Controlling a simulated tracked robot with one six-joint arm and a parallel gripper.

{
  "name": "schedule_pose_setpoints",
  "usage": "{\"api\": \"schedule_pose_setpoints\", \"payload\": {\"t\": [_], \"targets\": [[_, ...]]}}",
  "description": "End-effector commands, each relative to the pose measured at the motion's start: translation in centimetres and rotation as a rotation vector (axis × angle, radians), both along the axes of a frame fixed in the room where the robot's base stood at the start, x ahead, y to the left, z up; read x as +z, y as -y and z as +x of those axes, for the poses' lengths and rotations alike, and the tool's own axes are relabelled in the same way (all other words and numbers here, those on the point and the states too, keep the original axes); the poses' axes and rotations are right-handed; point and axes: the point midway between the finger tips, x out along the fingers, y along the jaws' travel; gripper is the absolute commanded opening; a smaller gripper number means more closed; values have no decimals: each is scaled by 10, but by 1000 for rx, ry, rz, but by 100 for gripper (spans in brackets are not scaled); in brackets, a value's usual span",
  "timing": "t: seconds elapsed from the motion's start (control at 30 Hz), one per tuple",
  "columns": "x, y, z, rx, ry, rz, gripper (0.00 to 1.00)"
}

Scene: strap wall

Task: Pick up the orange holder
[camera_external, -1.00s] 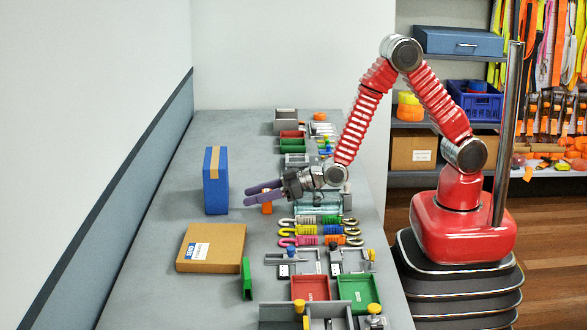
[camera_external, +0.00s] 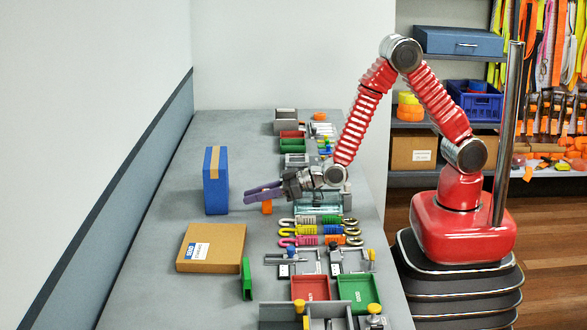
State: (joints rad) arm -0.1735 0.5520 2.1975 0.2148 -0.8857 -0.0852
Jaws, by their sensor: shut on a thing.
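The orange holder (camera_external: 267,207) is a small block low between the fingers of my gripper (camera_external: 264,193). Its upper part is hidden behind the near finger. The purple fingers are shut on it, pointing left. From this view I cannot tell whether the holder touches the grey table (camera_external: 215,275) or hangs just above it.
A blue box (camera_external: 216,185) with a tan strip stands left of the fingers. A flat cardboard box (camera_external: 211,248) and a green upright piece (camera_external: 247,278) lie nearer. Coloured hooks (camera_external: 318,230) and red and green trays (camera_external: 358,292) line the right side. The table's left strip is clear.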

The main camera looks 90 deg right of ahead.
Motion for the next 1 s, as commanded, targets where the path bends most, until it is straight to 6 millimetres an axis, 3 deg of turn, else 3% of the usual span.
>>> {"api": "schedule_pose_setpoints", "payload": {"t": [0.2,0.63,1.0], "targets": [[0,0,0,0,0,0,0],[6,0,0,0,1,0,0],[52,0,0,-1,5,2,0]]}}
